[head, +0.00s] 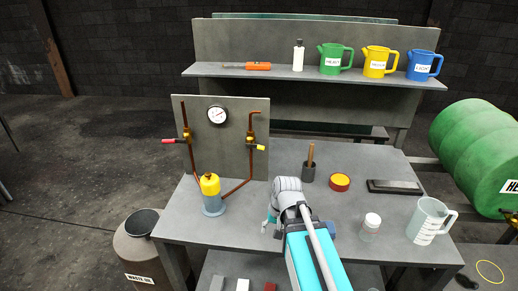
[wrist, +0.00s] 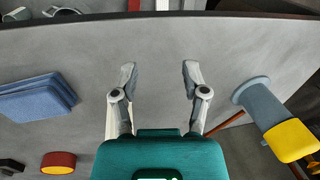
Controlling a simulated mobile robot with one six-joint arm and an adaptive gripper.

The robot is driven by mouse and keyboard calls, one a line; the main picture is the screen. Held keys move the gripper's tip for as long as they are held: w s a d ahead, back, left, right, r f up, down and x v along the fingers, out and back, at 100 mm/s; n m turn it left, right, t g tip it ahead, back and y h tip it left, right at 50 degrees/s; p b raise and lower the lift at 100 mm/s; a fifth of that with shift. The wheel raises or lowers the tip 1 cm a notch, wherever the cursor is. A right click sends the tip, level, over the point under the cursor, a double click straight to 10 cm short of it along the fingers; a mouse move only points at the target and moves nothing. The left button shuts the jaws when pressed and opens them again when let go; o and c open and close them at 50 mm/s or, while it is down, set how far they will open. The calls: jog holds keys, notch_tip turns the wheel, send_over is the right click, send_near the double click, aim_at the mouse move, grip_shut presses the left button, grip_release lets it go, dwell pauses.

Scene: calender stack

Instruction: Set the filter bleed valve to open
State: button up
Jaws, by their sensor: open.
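A grey upright panel (head: 225,165) on the bench carries a round gauge (head: 217,115) and two brown pipes. The left pipe has a valve with a red handle (head: 170,141). The right pipe has a valve with a yellow handle (head: 261,147). Both handles look roughly level; which is the bleed valve I cannot tell. A filter (head: 213,203) with a yellow top stands in front of the panel; it also shows in the wrist view (wrist: 262,103). My gripper (head: 267,221) is over the bench, right of the filter. In the wrist view its fingers (wrist: 159,76) are open and empty.
A red and yellow tin (head: 340,182), a pot with a handle (head: 309,170), a white-capped jar (head: 371,225) and a clear jug (head: 426,222) stand right of the panel. A folded blue cloth (wrist: 36,97) lies on the bench. A waste bin (head: 140,250) stands at left.

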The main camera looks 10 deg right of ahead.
jog(key=w+r+m+t+y, duration=0.1)
jog(key=w+m+y, duration=0.3)
jog(key=w, duration=0.2)
jog(key=m+t+y+b, duration=0.3)
jog(key=m+t+y, duration=0.55)
jog(key=m, duration=0.65)
send_near(255, 147)
jog(key=shift+g+y, duration=0.35)
jog(key=v, duration=0.5)
jog(key=shift+w+d, duration=0.15)
jog(key=shift+w, duration=0.05)
jog(key=x, duration=1.4)
jog(key=shift+c, duration=0.2)
